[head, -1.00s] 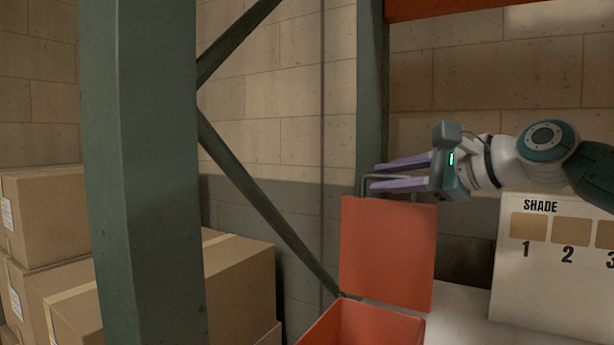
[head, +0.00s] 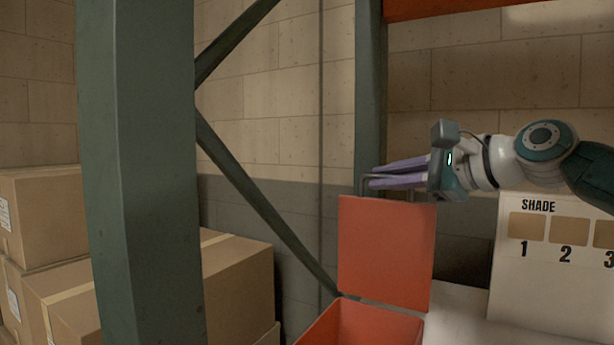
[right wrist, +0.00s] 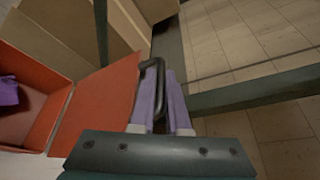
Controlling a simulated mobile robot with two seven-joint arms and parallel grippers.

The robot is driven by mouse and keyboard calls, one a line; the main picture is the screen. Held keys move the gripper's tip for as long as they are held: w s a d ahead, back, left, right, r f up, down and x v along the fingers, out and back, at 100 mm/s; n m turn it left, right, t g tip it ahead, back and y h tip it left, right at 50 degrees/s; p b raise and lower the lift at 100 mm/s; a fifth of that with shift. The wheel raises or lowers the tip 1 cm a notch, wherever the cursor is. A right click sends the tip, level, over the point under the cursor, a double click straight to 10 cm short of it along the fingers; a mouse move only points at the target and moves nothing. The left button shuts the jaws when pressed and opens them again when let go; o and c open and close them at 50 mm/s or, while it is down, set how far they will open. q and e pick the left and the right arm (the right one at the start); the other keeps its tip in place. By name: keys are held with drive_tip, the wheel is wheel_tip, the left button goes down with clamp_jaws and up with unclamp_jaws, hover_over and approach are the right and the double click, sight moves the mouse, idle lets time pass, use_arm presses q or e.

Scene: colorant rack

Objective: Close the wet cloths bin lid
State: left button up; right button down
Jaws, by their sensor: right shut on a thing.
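The red bin (head: 362,322) stands at the bottom centre of the head view, with its red lid (head: 386,250) raised upright. The lid also shows in the right wrist view (right wrist: 98,108), next to the open bin (right wrist: 28,118). A purple cloth (right wrist: 8,92) lies inside the bin. A dark bar handle (right wrist: 152,84) is on the lid's upper edge. My right gripper (head: 372,176) is level at the top of the lid. Its purple fingers (right wrist: 168,104) are shut on the handle. My left gripper is not in view.
A green rack post (head: 142,170) stands at the left, with a diagonal brace (head: 250,180) behind the bin. Cardboard boxes (head: 235,290) are stacked at the left. A white shade board (head: 555,270) stands right of the bin on a pale shelf (head: 458,312).

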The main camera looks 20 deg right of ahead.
idle(0.8)
drive_tip(key=s+a+f+n+t, duration=0.3)
drive_tip(key=s+a+f+n, duration=0.25)
drive_tip(key=s+a, duration=0.3)
use_arm(q)
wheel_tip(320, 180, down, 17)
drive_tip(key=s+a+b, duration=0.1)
drive_tip(key=b, duration=1.6)
use_arm(e)
drive_tip(key=s+a+f+n+t+y, duration=0.1)
drive_tip(key=s+a+f+n+y, duration=0.1)
drive_tip(key=f+n, duration=0.3)
drive_tip(key=s+a+f+n+y, duration=0.1)
drive_tip(key=s+a+f+n, duration=0.2)
drive_tip(key=a+f+n, duration=0.2)
drive_tip(key=shift+s+f+n+t+y, duration=0.2)
drive_tip(key=shift+f+n+t+y, duration=0.3)
drive_tip(key=shift+f, duration=1.2)
drive_tip(key=c, duration=1.2)
unclamp_jaws()
